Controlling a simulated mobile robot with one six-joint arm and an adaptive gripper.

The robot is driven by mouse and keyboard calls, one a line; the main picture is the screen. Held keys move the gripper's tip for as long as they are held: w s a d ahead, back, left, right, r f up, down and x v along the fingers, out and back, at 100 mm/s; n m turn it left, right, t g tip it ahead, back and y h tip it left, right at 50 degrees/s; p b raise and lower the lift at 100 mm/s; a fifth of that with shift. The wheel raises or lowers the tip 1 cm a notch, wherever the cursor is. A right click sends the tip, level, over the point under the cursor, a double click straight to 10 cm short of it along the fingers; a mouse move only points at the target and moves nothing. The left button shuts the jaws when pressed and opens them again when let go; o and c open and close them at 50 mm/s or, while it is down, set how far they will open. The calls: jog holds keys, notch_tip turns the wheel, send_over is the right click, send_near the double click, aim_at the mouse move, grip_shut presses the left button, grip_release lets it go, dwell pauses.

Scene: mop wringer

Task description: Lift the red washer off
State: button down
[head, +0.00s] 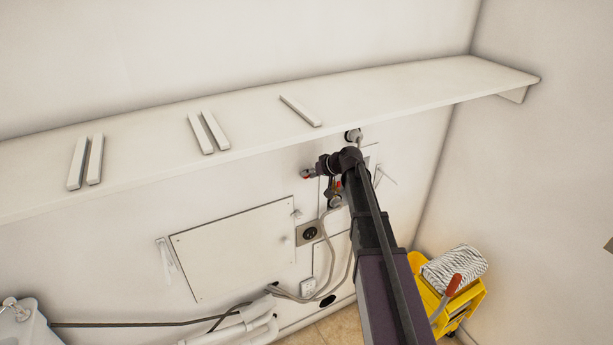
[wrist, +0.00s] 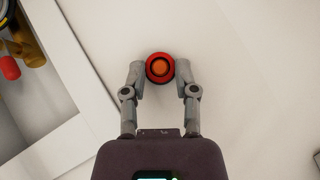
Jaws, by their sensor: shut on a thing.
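The red washer (wrist: 160,58) is a small round red ring with an orange middle in the wrist view. My gripper (wrist: 160,75) has one finger on each side of it and is shut on it. A white surface lies behind the washer; I cannot tell how far apart they are. In the head view my gripper (head: 309,173) is near the wall below the shelf, with a small bit of red showing at its tip. My arm covers part of the wall there.
A white shelf (head: 400,95) with several white bars runs above. In the wrist view, a framed opening (wrist: 75,130) at left holds brass fittings (wrist: 28,45) and a red part (wrist: 9,68). A yellow mop bucket (head: 471,300) stands at lower right.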

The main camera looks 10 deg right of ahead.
jog(key=shift+s, duration=0.2)
jog(key=shift+s+d, duration=0.25)
jog(key=shift+s, duration=0.35)
jog(key=shift+s+d, duration=0.2)
jog(key=shift+s, duration=0.45)
jog(key=shift+s+d, duration=0.25)
jog(key=shift+s, duration=0.35)
